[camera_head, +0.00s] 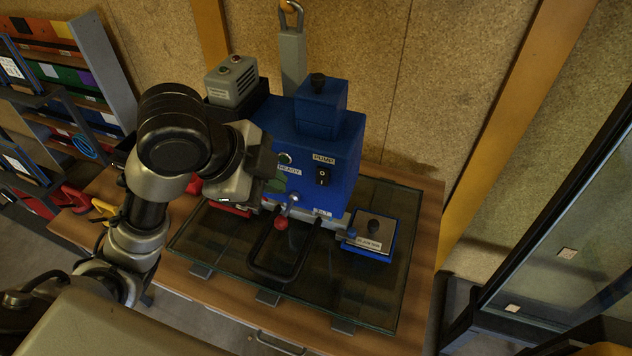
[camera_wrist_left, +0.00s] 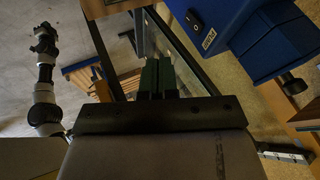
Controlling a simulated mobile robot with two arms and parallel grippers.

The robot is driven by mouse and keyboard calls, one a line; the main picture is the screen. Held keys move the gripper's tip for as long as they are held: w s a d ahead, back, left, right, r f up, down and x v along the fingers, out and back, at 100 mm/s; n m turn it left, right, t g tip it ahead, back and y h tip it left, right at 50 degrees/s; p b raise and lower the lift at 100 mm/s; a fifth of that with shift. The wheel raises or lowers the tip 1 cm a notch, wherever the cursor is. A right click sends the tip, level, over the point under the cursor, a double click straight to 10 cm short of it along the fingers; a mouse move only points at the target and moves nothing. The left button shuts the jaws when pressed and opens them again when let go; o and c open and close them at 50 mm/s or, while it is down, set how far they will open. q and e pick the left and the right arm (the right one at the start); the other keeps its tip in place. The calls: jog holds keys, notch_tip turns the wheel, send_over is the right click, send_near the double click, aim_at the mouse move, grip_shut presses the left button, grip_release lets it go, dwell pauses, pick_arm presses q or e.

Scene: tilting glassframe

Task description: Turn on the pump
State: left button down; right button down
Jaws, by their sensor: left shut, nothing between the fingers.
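The blue pump unit (camera_head: 340,193) stands on the glass-topped table. Its black rocker switch (camera_head: 322,176) sits on the front face under a white PUMP label (camera_head: 323,158). The switch and a label also show at the top of the left wrist view (camera_wrist_left: 194,20). My left gripper (camera_head: 277,184) is just left of the switch, in front of the unit, apart from the switch. Its green fingers (camera_wrist_left: 158,78) are together and empty. A dark arm end (camera_wrist_left: 45,40), apparently my right gripper, shows small in the left wrist view; its jaws cannot be made out.
A red-knobbed lever (camera_head: 281,223) and a black loop handle (camera_head: 279,276) are below the unit. A blue block with a black knob (camera_head: 374,236) lies to its right. A shelf (camera_head: 60,80) stands left.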

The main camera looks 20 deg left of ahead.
aim_at(322, 177)
pick_arm(q)
jog(key=shift+s+a+r, duration=0.1)
jog(key=shift+r, duration=0.05)
pick_arm(e)
jog(key=shift+d, duration=0.3)
